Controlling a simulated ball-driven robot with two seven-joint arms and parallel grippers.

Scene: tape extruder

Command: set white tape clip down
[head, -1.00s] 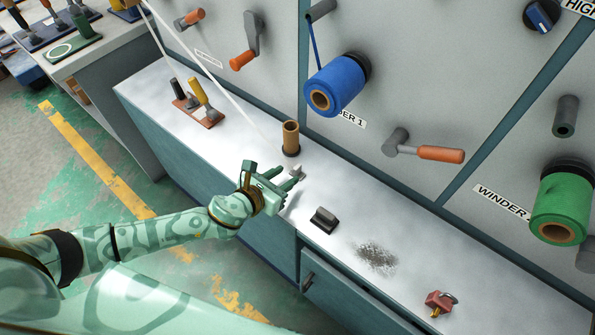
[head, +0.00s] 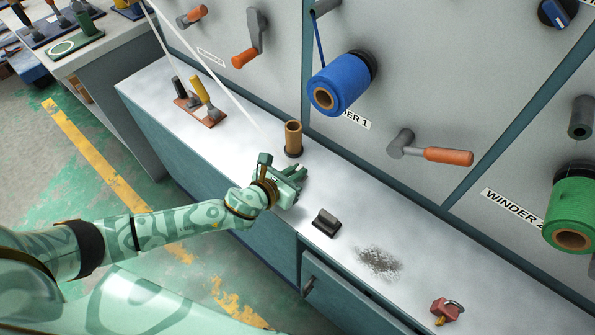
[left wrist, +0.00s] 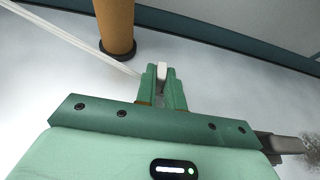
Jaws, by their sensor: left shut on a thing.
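The white tape clip (left wrist: 161,72) shows as a small pale block between the fingertips in the left wrist view. My left gripper (left wrist: 161,82) is shut on it, low over the pale bench top (head: 345,215). In the head view my left gripper (head: 299,174) is just in front of the brown cardboard core (head: 293,138), and its hand mostly hides the clip. I cannot tell whether the clip touches the bench. My right gripper is not in view.
A dark grey block (head: 326,222) lies to the right of the hand, with a dark speckled patch (head: 379,262) and a red padlock (head: 445,310) further right. A red tool rack (head: 201,110) stands left. White tape (left wrist: 75,40) runs close by the core.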

